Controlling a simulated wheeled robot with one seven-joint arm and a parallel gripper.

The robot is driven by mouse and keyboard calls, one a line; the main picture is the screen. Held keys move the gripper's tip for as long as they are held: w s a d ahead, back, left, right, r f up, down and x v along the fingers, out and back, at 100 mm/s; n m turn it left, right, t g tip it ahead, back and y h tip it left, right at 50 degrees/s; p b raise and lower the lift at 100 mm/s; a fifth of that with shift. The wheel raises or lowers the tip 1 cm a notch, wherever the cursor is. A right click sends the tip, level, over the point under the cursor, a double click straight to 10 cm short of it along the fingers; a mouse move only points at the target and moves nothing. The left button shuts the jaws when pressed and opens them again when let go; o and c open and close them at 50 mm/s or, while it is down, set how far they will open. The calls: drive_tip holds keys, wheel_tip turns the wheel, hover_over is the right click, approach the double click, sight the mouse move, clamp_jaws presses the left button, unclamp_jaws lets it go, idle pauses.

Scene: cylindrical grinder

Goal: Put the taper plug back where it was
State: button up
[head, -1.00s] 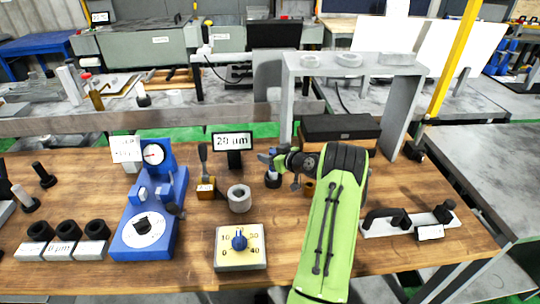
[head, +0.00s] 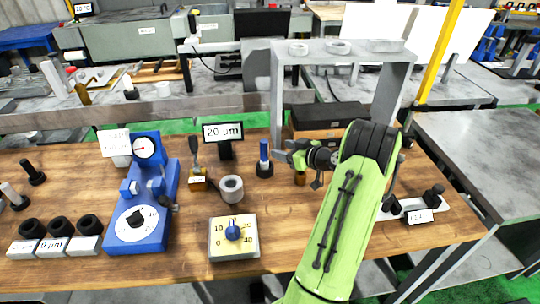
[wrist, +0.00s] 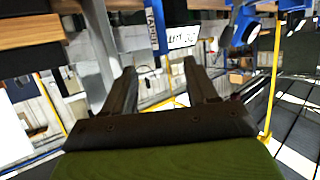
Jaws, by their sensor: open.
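The taper plug, with a blue upper part (head: 264,150), stands upright in a round black base (head: 264,171) at the back middle of the table. In the wrist view, which is upside down, a blue lettered piece (wrist: 153,30) beyond the fingertips appears to be the same plug. My gripper (head: 279,153) is just right of the plug, its fingers pointing left toward it. The fingers are open and empty, and a gap shows between them and the plug. In the wrist view my gripper (wrist: 160,65) has both fingers spread with nothing between them.
A 20 µm sign (head: 223,132) stands behind left of the plug. A grey ring (head: 231,188) and a dial box (head: 232,238) lie left and in front. A grey arch (head: 278,95) and dark box (head: 325,116) stand behind.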

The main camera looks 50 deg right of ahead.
drive_tip(key=w+a+r+n+g+y, duration=0.25)
drive_tip(key=a+r, duration=0.25)
drive_tip(key=a, duration=0.8)
drive_tip(key=w+a+r+n+g+y, duration=0.1)
drive_tip(key=a+r+g, duration=0.25)
drive_tip(key=a, duration=0.85)
drive_tip(key=s+a+r+g+h, duration=0.15)
drive_tip(key=s+a+r, duration=0.25)
drive_tip(key=s+a, duration=0.4)
drive_tip(key=s+a+f+m+h, duration=0.1)
drive_tip(key=s+a+m, duration=0.2)
drive_tip(key=s, duration=1)
drive_tip(key=shift+s+a+g, duration=0.4)
drive_tip(key=shift+a+g, duration=0.05)
drive_tip(key=shift+a, duration=0.6)
wheel_tip(320, 180, up, 2)
drive_tip(key=shift+r+p, duration=0.1)
drive_tip(key=shift+p, duration=0.95)
